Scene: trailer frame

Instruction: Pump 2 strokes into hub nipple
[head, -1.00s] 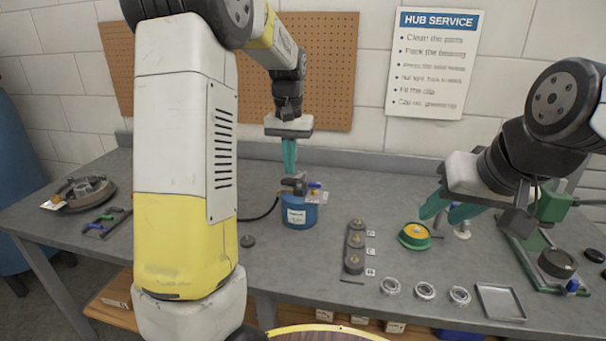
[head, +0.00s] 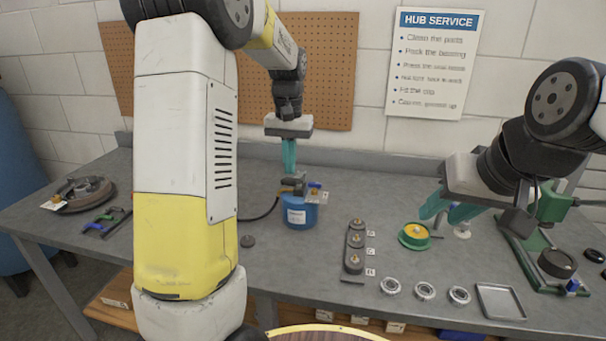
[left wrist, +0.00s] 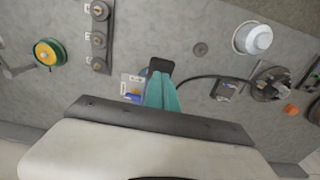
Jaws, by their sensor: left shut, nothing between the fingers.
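A blue grease pump (head: 300,213) stands on the bench, with a dark pump head (head: 293,183) and a black hose leaving to the left. My left gripper (head: 289,170) points straight down just above the pump head, its teal fingers together and empty. In the left wrist view the fingers (left wrist: 162,100) overlap the dark pump head (left wrist: 159,67); I cannot tell whether they touch. My right gripper (head: 450,212) is open and empty over the right of the bench. A round hub-like part (head: 85,194) lies at the far left; its nipple cannot be made out.
A dark holder with brass fittings (head: 355,242), a green ring with an orange centre (head: 414,236), several bearings (head: 424,291) and a metal tray (head: 500,302) lie right of the pump. A green press (head: 545,262) stands at the right. My left arm hides part of the bench.

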